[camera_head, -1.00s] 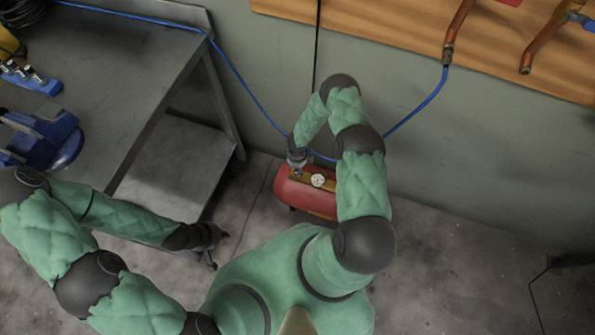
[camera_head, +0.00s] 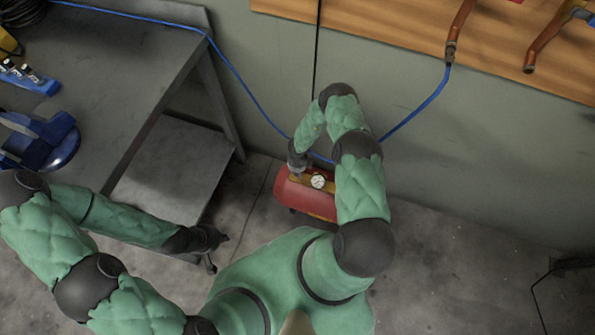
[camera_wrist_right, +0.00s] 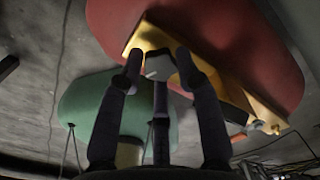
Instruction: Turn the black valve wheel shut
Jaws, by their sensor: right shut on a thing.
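The red air compressor tank (camera_head: 310,200) stands on the floor by the wall, with a brass-coloured strip and a round white gauge (camera_head: 318,182) on top. My right gripper (camera_head: 298,172) reaches down to the tank's left end. In the right wrist view its fingers (camera_wrist_right: 160,74) are closed around a small dark grey piece, apparently the valve wheel (camera_wrist_right: 159,64). The fingers hide much of the wheel, and its turn cannot be read. In the head view the arm and gripper cover it. My left gripper (camera_head: 218,238) hangs empty beside the bench; its jaw opening is unclear.
A grey metal bench (camera_head: 110,85) with a lower shelf stands at the left, carrying a blue vise (camera_head: 40,140). A blue hose (camera_head: 250,92) runs along the wall behind the tank. Copper pipes (camera_head: 543,47) hang from a wooden board. The floor at right is mostly clear.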

